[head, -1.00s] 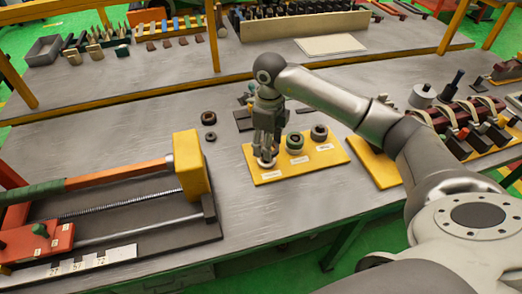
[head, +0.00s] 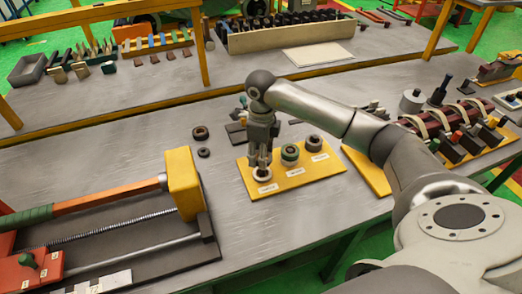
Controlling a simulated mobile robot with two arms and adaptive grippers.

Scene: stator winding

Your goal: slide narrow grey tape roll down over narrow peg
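A yellow board (head: 300,184) with white labels stands near the table's front edge. At its left end is a pale roll (head: 262,174) with a dark middle. A green-and-dark roll (head: 289,155) stands in the middle and a dark grey roll (head: 314,144) at the right. My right gripper (head: 260,166) points down over the left position, its fingertips just at or above the pale roll. It hides that position's peg, and I cannot tell whether the fingers grip the roll. Two loose dark rings, one larger (head: 201,132) and one smaller (head: 204,152), lie left of the board. My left gripper is out of view.
A clamp-like fixture (head: 185,184) with a yellow block fills the left front. Small dark parts (head: 236,133) lie behind the board. A second yellow board (head: 366,172) and dark coil parts (head: 455,150) stand at the right. Bare table lies between fixture and board.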

